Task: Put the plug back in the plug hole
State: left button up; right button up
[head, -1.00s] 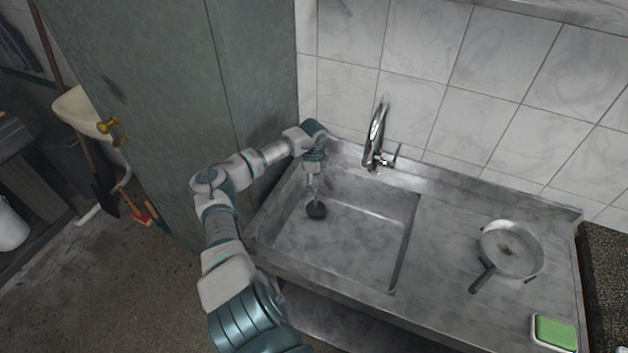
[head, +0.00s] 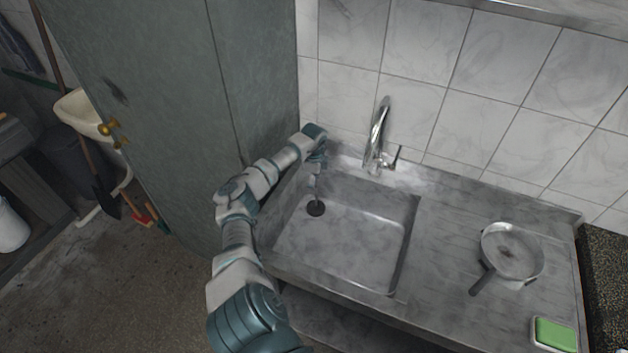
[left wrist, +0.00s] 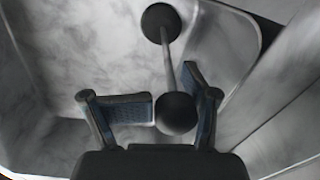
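The sink basin (head: 345,245) is steel and empty apart from the plug. A dark round disc (head: 315,208) shows at its back left, and a thin rod runs up from it to my left gripper (head: 317,166). In the left wrist view the rod (left wrist: 169,66) joins the dark disc (left wrist: 161,22) to a dark ball-shaped knob (left wrist: 177,114). The knob lies between the two unevenly bent fingers of my left gripper (left wrist: 170,90), which appear to press on it. The plug hole is not separately visible, and I cannot tell if the disc is seated in it. My right gripper is out of view.
A chrome tap (head: 377,135) stands behind the basin. A pan (head: 512,252) and a green sponge (head: 555,334) in a pale holder lie on the drainer to the right. A tall grey-green cabinet (head: 170,110) stands close on the left.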

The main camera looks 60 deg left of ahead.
pick_arm(q)
jog(key=o, duration=0.5)
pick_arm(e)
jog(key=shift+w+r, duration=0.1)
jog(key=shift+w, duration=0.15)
pick_arm(q)
jog(key=r, duration=1.1)
jog(key=shift+s+d+r+p, duration=0.1)
jog(key=shift+d+p, duration=0.1)
jog(key=shift+p, duration=0.1)
jog(key=shift+r, duration=0.45)
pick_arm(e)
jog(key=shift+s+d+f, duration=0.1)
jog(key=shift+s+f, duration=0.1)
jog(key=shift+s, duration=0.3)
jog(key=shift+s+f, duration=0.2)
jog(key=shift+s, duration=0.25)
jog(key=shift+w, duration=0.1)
